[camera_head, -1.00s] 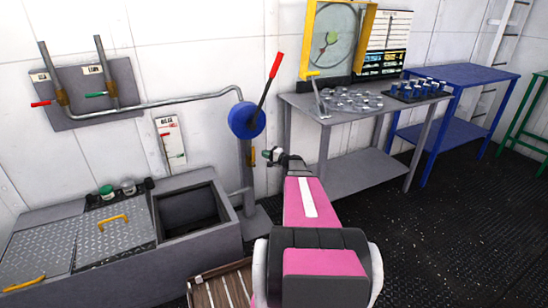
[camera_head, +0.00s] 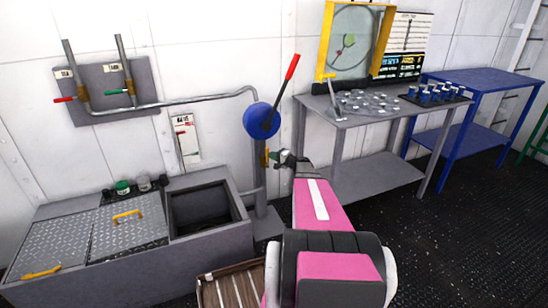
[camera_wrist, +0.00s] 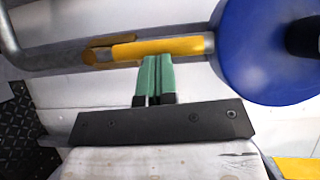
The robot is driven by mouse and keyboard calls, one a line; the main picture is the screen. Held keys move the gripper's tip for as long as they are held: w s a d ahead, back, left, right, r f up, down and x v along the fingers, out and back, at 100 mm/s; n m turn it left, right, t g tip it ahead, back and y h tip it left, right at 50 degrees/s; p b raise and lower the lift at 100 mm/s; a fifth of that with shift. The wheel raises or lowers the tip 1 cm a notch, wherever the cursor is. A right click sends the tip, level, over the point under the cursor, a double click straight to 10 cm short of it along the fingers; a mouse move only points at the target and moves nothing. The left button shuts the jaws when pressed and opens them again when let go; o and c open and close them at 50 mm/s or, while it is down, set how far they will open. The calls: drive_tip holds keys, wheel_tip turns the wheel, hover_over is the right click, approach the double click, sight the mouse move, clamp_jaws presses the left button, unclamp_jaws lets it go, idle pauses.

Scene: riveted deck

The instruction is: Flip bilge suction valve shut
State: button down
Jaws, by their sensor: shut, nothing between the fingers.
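A yellow lever (camera_wrist: 158,48) lies along a grey pipe below the blue pump disc (camera_wrist: 265,50). I take it to be the bilge suction valve's handle. In the head view the yellow lever (camera_head: 265,156) shows small and upright on the pump's post, under the blue disc (camera_head: 261,120). My gripper (camera_wrist: 154,62) is shut and empty. Its green fingertips are right beside the lever's long side; I cannot tell whether they touch. In the head view my gripper (camera_head: 275,157) is just right of the lever, and the lever's lower part is hard to make out.
A red-tipped pump handle (camera_head: 284,92) rises from the disc. A wall panel (camera_head: 108,90) holds red and green levers. A grey bench (camera_head: 385,118) stands to the right, a bilge box (camera_head: 150,255) with an open hatch to the left. A slatted crate (camera_head: 232,287) is low in front.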

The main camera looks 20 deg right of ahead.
drive_tip(key=shift+a+n, duration=0.2)
drive_tip(key=shift+n, duration=0.1)
drive_tip(key=a+f+n+g+h, duration=0.3)
drive_tip(key=a+f+n+h, duration=0.1)
drive_tip(key=a+n+h, duration=0.5)
drive_tip(key=shift+s+a+f+n, duration=0.15)
drive_tip(key=shift+a+n, duration=0.1)
drive_tip(key=shift+n, duration=0.05)
idle(0.7)
drive_tip(key=shift+a+f, duration=0.1)
drive_tip(key=shift+f, duration=0.15)
drive_tip(key=shift+r, duration=0.1)
idle(0.5)
